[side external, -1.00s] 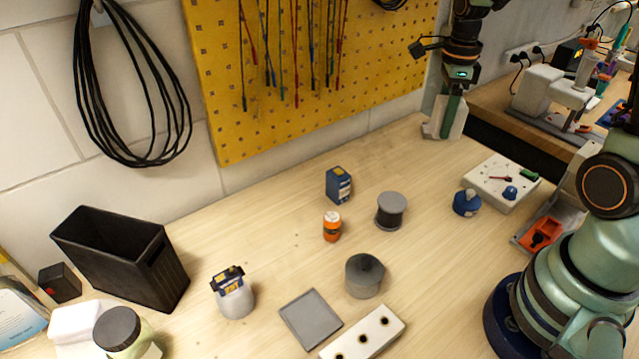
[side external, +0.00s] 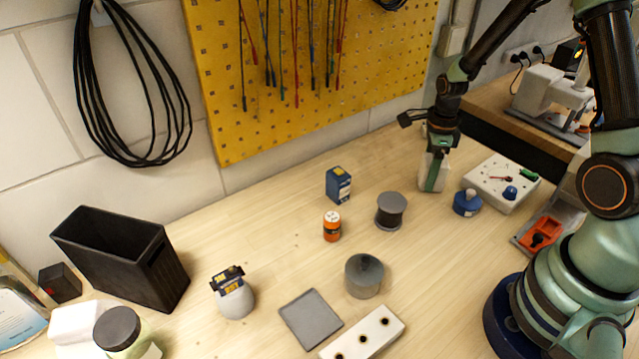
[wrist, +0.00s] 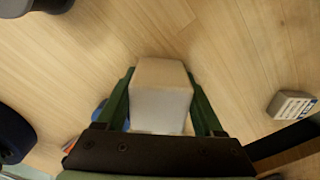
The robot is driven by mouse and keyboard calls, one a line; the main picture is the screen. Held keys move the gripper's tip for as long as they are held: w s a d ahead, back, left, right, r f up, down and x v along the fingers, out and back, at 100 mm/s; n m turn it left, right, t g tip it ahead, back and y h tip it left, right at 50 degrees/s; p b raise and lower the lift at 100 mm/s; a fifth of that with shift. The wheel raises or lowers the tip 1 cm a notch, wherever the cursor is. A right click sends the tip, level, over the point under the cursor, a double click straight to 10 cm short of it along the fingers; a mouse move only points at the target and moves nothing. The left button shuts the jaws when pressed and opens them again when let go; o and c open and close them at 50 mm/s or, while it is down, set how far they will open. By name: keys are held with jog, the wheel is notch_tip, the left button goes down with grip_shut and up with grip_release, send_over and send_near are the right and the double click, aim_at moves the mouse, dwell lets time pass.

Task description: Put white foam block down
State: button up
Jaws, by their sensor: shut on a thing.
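The white foam block (side external: 425,178) is held in my gripper (side external: 433,168) above the back right of the bench in the side external view. In the wrist view the block (wrist: 160,100) sits between the two green fingers of my gripper (wrist: 160,85), one on each side. The gripper is shut on it. The block looks close to the bench top, but I cannot tell whether its underside touches it. The fingers hide part of the block.
A blue bottle (side external: 466,203) and a white panel box (side external: 490,192) stand just right of the block. Bare wood lies between block and spool.

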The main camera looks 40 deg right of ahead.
jog(key=o, duration=1.3)
jog(key=shift+f, duration=0.1)
jog(key=shift+o, duration=0.2)
notch_tip(320, 180, up, 12)
jog(key=shift+f, duration=0.25)
jog(key=shift+a+r, duration=0.15)
jog(key=shift+r, duration=0.4)
jog(key=s+a+r+n+t, duration=0.2)
jog(key=a+r+n, duration=0.3)
jog(key=n, duration=0.8)
jog(key=s+a+r+n+t, duration=0.3)
jog(key=a+r+n, duration=0.3)
jog(key=n, duration=0.8)
jog(key=shift+s+a+r+t, duration=0.3)
jog(key=shift+s+a, duration=0.5)
jog(key=shift+a, duration=0.25)
